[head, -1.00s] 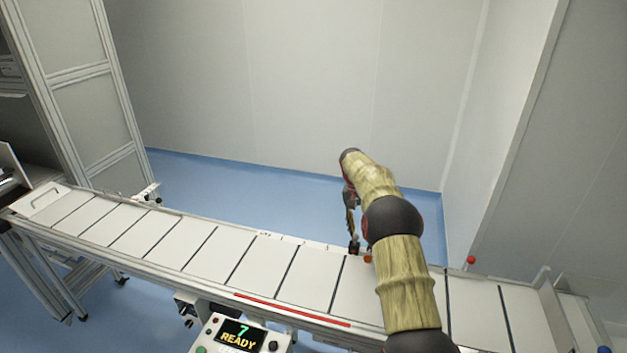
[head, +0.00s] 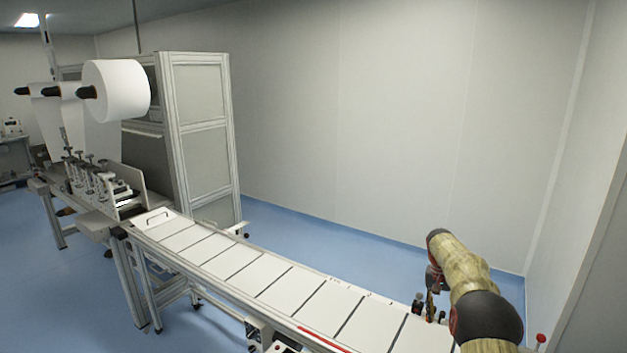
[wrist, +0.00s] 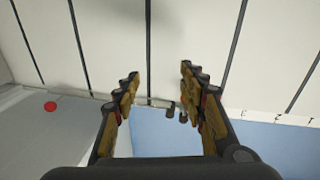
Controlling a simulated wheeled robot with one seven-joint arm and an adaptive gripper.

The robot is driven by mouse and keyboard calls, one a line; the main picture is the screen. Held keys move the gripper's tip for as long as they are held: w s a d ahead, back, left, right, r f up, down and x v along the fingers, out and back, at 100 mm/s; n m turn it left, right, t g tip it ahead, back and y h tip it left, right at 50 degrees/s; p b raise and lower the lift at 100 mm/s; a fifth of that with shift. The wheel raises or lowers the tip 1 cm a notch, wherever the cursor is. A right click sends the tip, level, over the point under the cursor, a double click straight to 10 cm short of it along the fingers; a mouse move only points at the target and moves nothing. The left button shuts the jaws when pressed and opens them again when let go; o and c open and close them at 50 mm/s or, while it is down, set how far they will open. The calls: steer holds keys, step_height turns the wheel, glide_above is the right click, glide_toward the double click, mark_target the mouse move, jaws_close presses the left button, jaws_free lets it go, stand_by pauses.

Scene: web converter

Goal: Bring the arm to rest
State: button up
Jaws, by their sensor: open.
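My arm (head: 468,270), with tan links and dark joints, reaches over the right part of the conveyor in the head view. My gripper (head: 430,305) hangs at its end above the conveyor, partly hidden by the arm. In the wrist view my gripper (wrist: 160,92) is open, its two fingers well apart with nothing between them. The pale conveyor slats (wrist: 180,40) with dark gaps lie beyond the fingertips. I cannot tell the exact height above them.
The conveyor (head: 245,270) runs to a machine with white rolls (head: 115,90) at the left. A framed cabinet (head: 200,130) stands behind it. A red knob (head: 541,338) stands near my arm. Blue floor (head: 340,240) lies clear between conveyor and wall.

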steer(key=s+a+f+n, duration=0.1)
steer(key=s+a+f, duration=0.2)
steer(key=s+f, duration=0.2)
steer(key=s+a+r+n+t+b, duration=0.1)
steer(key=s+a+r, duration=0.5)
steer(key=s, duration=0.8)
steer(key=s+a+r+n+t+y+b, duration=0.1)
steer(key=s+a+r, duration=0.6)
steer(key=s, duration=0.7)
steer(key=s+a+r+n+t+b, duration=0.2)
steer(key=s+a+r+t+b, duration=0.2)
steer(key=s, duration=1.1)
steer(key=shift+a+r+n+y+b, duration=0.4)
steer(key=shift+a+r+b, duration=0.05)
steer(key=shift+a+r, duration=1.05)
